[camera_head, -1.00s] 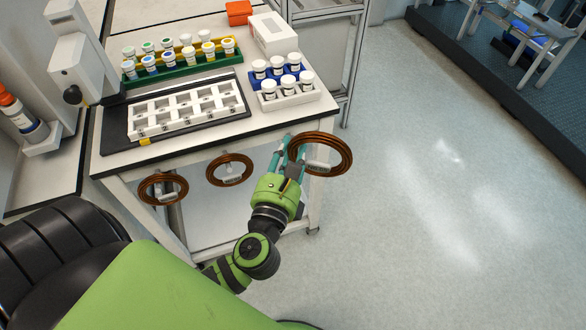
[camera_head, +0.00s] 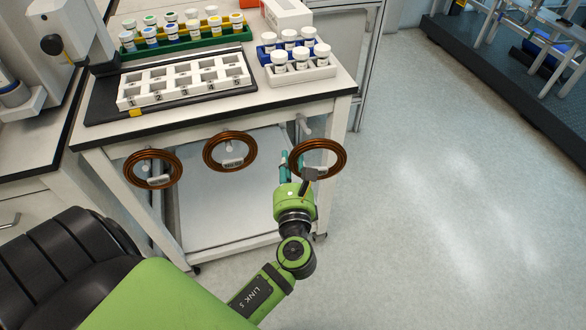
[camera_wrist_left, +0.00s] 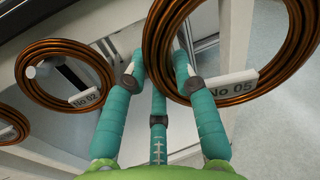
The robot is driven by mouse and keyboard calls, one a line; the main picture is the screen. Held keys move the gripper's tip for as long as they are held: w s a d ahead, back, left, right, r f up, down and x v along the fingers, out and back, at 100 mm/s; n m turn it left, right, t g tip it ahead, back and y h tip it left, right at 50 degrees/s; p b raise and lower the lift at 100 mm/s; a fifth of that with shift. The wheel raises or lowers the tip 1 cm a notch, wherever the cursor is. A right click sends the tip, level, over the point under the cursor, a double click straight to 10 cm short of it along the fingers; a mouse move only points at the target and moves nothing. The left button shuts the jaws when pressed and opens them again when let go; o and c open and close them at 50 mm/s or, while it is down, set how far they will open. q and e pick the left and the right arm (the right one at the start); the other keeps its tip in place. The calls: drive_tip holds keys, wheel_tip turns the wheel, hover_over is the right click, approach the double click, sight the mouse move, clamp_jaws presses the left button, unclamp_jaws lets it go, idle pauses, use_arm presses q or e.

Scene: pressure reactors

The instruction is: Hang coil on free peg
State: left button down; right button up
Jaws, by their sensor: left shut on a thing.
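My left gripper (camera_head: 291,164) is shut on the lower-left rim of a copper-brown coil (camera_head: 342,160). In the left wrist view its teal fingers (camera_wrist_left: 160,75) close at the coil (camera_wrist_left: 301,40) tagged "No 05". The coil is at the table's right front, about level with two hanging coils. A light peg (camera_head: 304,124) shows just above and behind it under the tabletop; I cannot tell whether the ring is around it. A middle coil (camera_head: 209,152), tagged No 02 in the wrist view (camera_wrist_left: 25,80), and a left coil (camera_head: 129,170) hang on pegs. My right gripper is not in view.
The white table (camera_head: 335,95) has a dark front edge above the coils. It carries a white numbered rack (camera_head: 160,95) and several capped bottles in green, blue and white holders. Open floor (camera_head: 440,210) lies to the right.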

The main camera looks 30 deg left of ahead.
use_arm(q)
drive_tip(key=shift+w+a, duration=0.4)
drive_tip(key=w+a+f+b, duration=0.1)
drive_tip(key=w+a, duration=0.4)
drive_tip(key=a, duration=0.1)
drive_tip(key=shift+w+a+f, duration=0.2)
drive_tip(key=shift+w+a, duration=0.05)
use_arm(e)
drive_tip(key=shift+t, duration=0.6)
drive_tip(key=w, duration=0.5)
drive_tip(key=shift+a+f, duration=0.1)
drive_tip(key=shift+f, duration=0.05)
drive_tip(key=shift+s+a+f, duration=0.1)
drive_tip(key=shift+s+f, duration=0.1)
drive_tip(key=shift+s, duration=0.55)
